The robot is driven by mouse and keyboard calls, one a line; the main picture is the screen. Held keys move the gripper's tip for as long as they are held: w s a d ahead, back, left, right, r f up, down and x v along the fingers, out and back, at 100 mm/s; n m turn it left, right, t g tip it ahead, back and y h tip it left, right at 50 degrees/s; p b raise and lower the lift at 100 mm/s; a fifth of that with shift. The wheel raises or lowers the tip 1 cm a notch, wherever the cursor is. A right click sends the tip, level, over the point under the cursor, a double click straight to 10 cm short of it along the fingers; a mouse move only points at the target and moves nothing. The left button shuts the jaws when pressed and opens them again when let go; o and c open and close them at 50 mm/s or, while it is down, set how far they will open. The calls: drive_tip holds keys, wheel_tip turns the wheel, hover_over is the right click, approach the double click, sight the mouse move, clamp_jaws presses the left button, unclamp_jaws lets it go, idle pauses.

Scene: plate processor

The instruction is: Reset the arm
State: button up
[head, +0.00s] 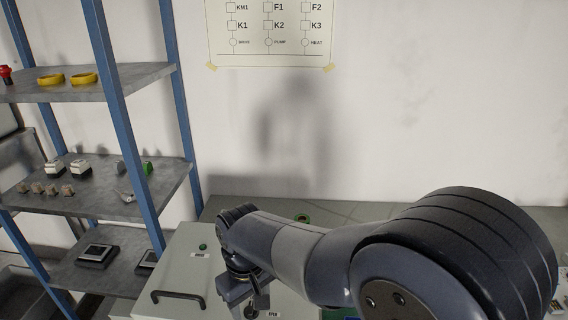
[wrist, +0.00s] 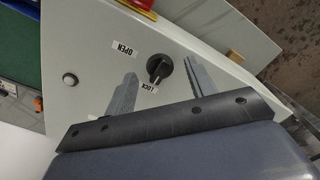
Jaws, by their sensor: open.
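My gripper (head: 247,303) is at the lower middle of the head view, over a pale grey cabinet (head: 186,264). In the wrist view my gripper (wrist: 160,76) is open, its two grey fingers apart with nothing held. A black rotary knob (wrist: 158,68) on a pale panel (wrist: 95,60) shows between the fingers in the picture. I cannot tell how far the fingertips are from it. Labels OPEN (wrist: 124,47) and LOCK (wrist: 149,88) are beside the knob, upside down. The knob's bar seems to lie towards LOCK. My arm hides part of the cabinet in the head view.
A blue-posted shelf rack (head: 110,75) stands at the left, with yellow rings (head: 83,79) and small parts. The cabinet has a black handle (head: 178,295) and a green button (head: 203,247). A diagram sheet (head: 270,35) hangs on the wall.

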drive_tip(key=m, duration=0.5)
drive_tip(key=shift+b, duration=0.35)
drive_tip(key=m, duration=0.4)
drive_tip(key=shift+b, duration=0.35)
drive_tip(key=shift+r, duration=0.85)
